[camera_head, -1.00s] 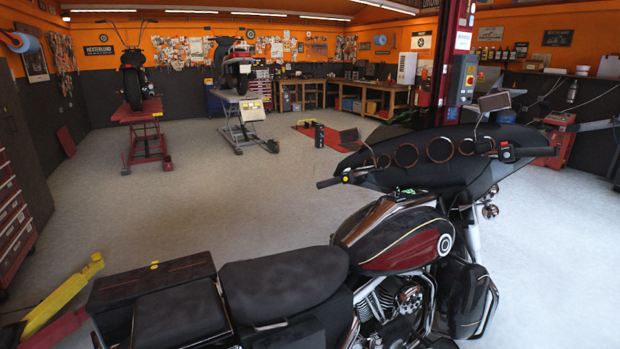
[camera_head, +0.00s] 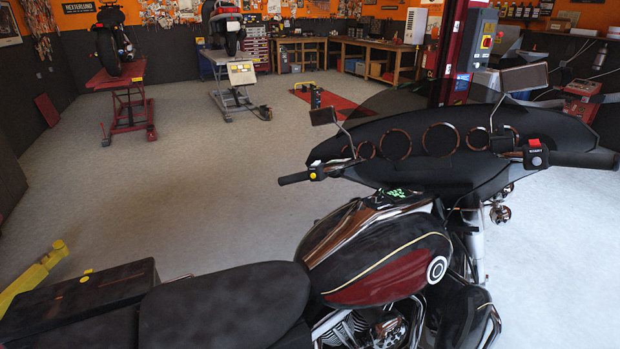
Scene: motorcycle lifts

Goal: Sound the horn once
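A dark red and black touring motorcycle (camera_head: 375,285) stands in front of me, its handlebar toward the right. The left handlebar grip (camera_head: 294,179) carries a black switch housing with a yellow button (camera_head: 315,174). The right grip (camera_head: 583,159) has a black housing with a red switch (camera_head: 534,143) on top and a round white-and-black control below it. No label on the yellow button is readable. My gripper is not in view.
The fairing with round gauges (camera_head: 440,139), a windscreen and two mirrors (camera_head: 323,116) rise around the handlebar. A yellow lift arm (camera_head: 35,275) lies at lower left. A red lift (camera_head: 118,78) and another lift (camera_head: 232,100) stand behind. The floor left of the motorcycle is clear.

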